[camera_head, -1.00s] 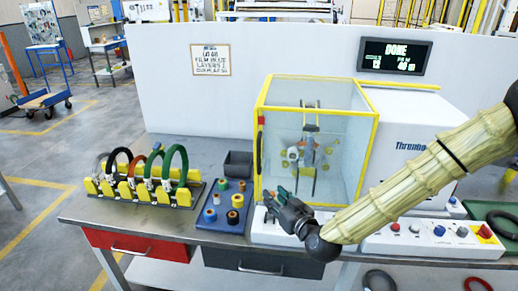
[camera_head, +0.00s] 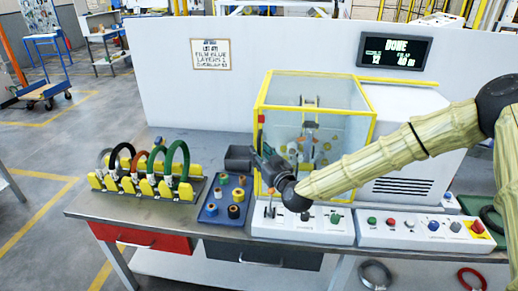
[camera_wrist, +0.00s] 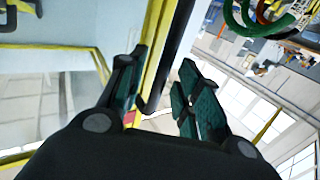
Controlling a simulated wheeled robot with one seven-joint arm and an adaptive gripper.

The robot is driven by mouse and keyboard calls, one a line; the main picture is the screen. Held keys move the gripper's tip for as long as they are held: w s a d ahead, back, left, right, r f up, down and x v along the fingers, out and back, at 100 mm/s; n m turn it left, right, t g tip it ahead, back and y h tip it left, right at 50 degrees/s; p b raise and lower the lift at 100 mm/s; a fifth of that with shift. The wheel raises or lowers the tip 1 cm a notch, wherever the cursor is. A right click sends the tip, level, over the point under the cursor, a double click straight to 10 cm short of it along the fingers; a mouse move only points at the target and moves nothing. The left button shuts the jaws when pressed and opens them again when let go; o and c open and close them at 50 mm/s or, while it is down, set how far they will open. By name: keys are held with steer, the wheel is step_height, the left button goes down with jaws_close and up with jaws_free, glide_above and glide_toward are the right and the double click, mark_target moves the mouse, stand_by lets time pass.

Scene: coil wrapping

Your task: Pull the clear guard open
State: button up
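The clear guard (camera_head: 335,88) is a see-through box with yellow edges over the machine on the bench, and it looks closed. My gripper (camera_head: 258,153) is at the guard's front left edge, covering most of the handle there. In the wrist view my gripper (camera_wrist: 160,92) has its two green-padded fingers apart. A dark handle bar (camera_wrist: 166,62) runs beside the guard's yellow edge (camera_wrist: 150,45), between the fingers. A gap shows between the bar and the right finger. Contact with the left finger cannot be told.
A blue tray of small spools (camera_head: 223,208) and a dark bin (camera_head: 238,158) lie left of the guard. A rack (camera_head: 150,190) of coloured rings stands farther left. A button panel (camera_head: 430,232) is to the right, and a lever (camera_head: 270,205) stands below my gripper.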

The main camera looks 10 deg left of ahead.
steer(key=shift+w+a, duration=0.4)
steer(key=shift+w, duration=0.15)
steer(key=shift+c, duration=0.2)
jaws_close()
